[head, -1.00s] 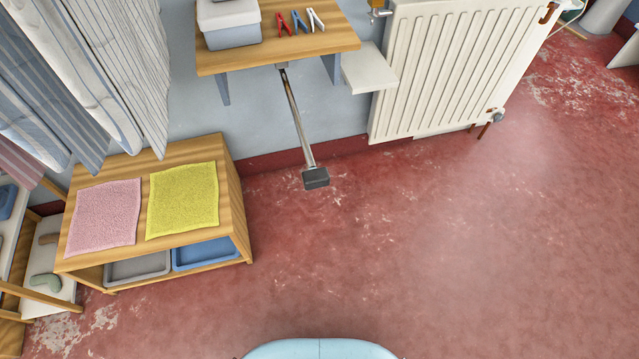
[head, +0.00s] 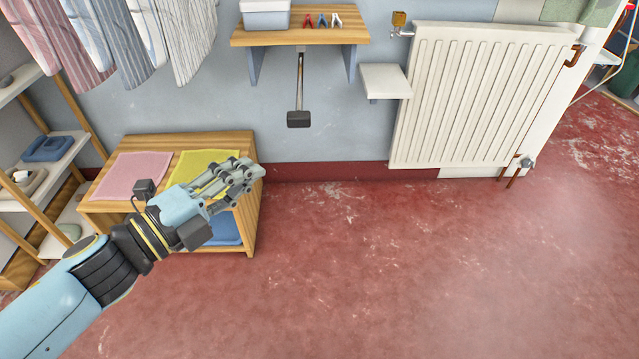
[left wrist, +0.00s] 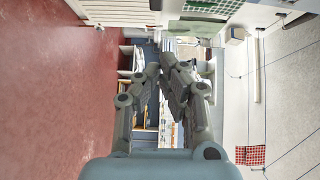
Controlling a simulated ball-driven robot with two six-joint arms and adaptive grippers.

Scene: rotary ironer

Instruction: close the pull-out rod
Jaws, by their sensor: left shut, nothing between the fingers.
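The pull-out rod (head: 300,82) is a thin metal bar with a dark grey block-shaped end (head: 299,119). It sticks out from under the wooden wall shelf (head: 350,37) in the head view. My left gripper (head: 258,171) is in front of the low wooden cabinet, below and to the left of the rod's end and apart from it. Its fingers are shut and empty. The left wrist view shows the same gripper (left wrist: 166,62) with its fingertips together; I cannot make out the rod there. My right gripper is not in view.
A cabinet (head: 255,215) with pink (head: 128,176) and yellow cloths stands below left. Striped laundry (head: 130,35) hangs above it. A small white shelf (head: 385,79) and a white radiator (head: 490,95) are right of the rod. The red floor (head: 400,270) in front is clear.

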